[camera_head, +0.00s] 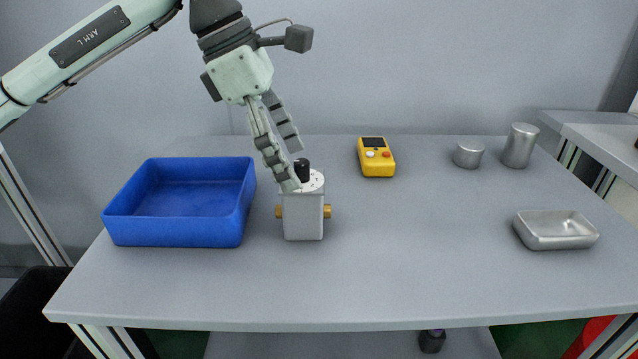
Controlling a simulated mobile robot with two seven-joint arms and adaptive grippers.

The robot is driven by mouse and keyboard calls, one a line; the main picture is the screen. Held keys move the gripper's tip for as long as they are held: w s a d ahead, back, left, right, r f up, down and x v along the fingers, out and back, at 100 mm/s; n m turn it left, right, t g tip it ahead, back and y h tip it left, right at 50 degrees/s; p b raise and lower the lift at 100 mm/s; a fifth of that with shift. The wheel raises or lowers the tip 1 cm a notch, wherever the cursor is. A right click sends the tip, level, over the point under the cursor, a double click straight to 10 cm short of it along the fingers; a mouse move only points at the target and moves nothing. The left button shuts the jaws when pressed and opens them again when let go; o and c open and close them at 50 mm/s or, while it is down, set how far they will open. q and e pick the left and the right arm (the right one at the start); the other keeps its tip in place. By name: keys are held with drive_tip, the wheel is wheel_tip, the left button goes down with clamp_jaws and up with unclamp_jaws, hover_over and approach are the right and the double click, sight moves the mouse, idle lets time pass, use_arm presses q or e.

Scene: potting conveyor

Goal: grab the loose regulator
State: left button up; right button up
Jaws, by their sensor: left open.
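The regulator (303,218) looks like a grey box with brass fittings at both sides, a white round top and a black knob (302,170). It stands upright on the table, right of the blue tray. My left gripper (293,168) reaches down from above, open. One fingertip is in front of the regulator's top, at the left of the knob, and hides part of it. The other fingertip is higher, behind the knob. I cannot tell whether either finger touches it. My right gripper is not in view.
An empty blue tray (128,231) stands at the left. A yellow device (377,158) is at the back. Two metal cups, one short (468,153) and one tall (520,146), and a metal dish (556,242) are at the right. The table's (400,280) front middle is clear.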

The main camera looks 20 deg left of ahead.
sight(305, 183)
use_arm(q)
drive_tip(key=shift+d+f, duration=0.15)
drive_tip(key=shift+f, duration=0.15)
drive_tip(key=x, duration=0.6)
drive_tip(key=shift+s+d+p, duration=0.35)
drive_tip(key=shift+s+p, duration=0.05)
drive_tip(key=shift+d+f, duration=0.1)
drive_tip(key=shift+f, duration=0.2)
drive_tip(key=shift+w+f, duration=0.1)
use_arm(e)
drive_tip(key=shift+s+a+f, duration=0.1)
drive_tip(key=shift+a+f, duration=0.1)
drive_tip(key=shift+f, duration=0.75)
use_arm(q)
drive_tip(key=c, duration=1.6)
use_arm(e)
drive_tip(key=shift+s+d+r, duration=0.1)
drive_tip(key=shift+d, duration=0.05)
use_arm(q)
drive_tip(key=shift+c, duration=0.2)
